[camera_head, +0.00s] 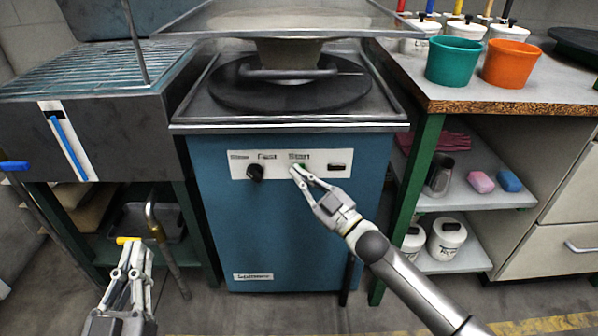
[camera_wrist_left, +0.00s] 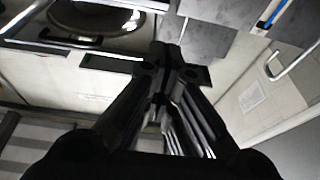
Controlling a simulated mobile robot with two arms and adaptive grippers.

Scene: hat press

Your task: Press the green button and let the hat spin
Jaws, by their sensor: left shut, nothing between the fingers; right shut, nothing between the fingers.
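The blue hat press (camera_head: 290,225) stands in the middle of the head view. Its white control panel (camera_head: 245,170) carries a black knob (camera_head: 255,172), a label reading Start and a small dark switch (camera_head: 337,167). A bit of the green button (camera_head: 301,166) shows under the Start label, mostly hidden by my right gripper (camera_head: 296,172). That gripper is shut and empty, with its fingertips at the button; I cannot tell whether they touch. My left gripper (camera_head: 132,246) is shut and empty at lower left, away from the press. Its closed fingers show in the left wrist view (camera_wrist_left: 165,75).
On the press, a dark round plate (camera_head: 230,90) bears a beige round form (camera_head: 290,55), possibly the hat, under a wide tray-like top. A metal bench (camera_head: 90,130) stands left. A shelved table right holds a teal pot (camera_head: 453,62) and an orange pot (camera_head: 510,64).

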